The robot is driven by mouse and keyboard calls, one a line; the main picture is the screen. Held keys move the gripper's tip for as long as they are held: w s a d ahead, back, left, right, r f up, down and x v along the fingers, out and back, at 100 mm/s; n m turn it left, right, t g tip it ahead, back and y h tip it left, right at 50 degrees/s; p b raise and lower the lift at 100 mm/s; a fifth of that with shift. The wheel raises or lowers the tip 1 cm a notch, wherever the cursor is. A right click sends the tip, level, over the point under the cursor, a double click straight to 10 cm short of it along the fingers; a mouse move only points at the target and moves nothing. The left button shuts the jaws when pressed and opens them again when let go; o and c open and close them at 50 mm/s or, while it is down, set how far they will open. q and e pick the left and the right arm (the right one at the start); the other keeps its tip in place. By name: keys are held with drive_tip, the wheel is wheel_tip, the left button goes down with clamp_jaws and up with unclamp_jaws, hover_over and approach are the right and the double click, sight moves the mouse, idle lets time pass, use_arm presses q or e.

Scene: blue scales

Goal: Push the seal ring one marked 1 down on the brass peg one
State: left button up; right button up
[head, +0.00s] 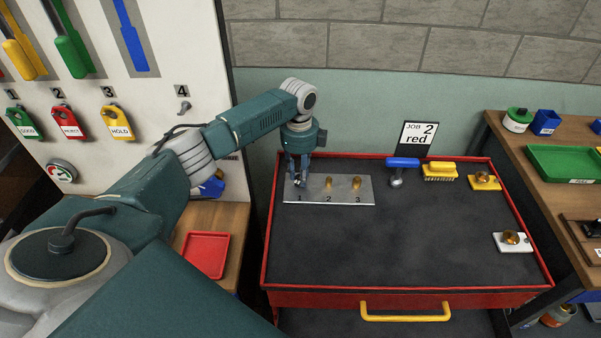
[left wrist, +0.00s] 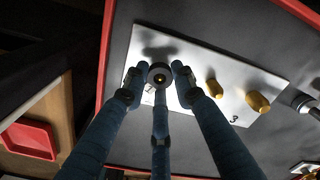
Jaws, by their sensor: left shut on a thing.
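My left gripper (head: 303,178) points down over position 1 of the metal plate (head: 342,199). In the left wrist view its fingers (left wrist: 159,80) close around a dark seal ring (left wrist: 153,72). A small brass spot, the top of the brass peg one (left wrist: 160,77), shows in the ring's middle, so the ring is around the peg. How far down the ring sits cannot be told. The brass pegs at 2 (head: 328,183) and 3 (head: 356,183) stand bare to the right. My right gripper is not in view.
The plate lies at the back left of a red-edged dark worktop (head: 400,245). A blue-handled tool (head: 402,163), a yellow brush (head: 440,171) and brass items on yellow and white bases (head: 514,240) are to the right. A red tray (head: 206,254) is at left. The worktop's middle is clear.

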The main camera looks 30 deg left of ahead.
use_arm(q)
drive_tip(key=shift+s+d+f+b, duration=0.1)
drive_tip(key=shift+f+b, duration=0.3)
drive_tip(key=shift+f, duration=0.45)
drive_tip(key=o, duration=1.1)
drive_tip(key=shift+c, duration=0.2)
wheel_tip(320, 180, up, 12)
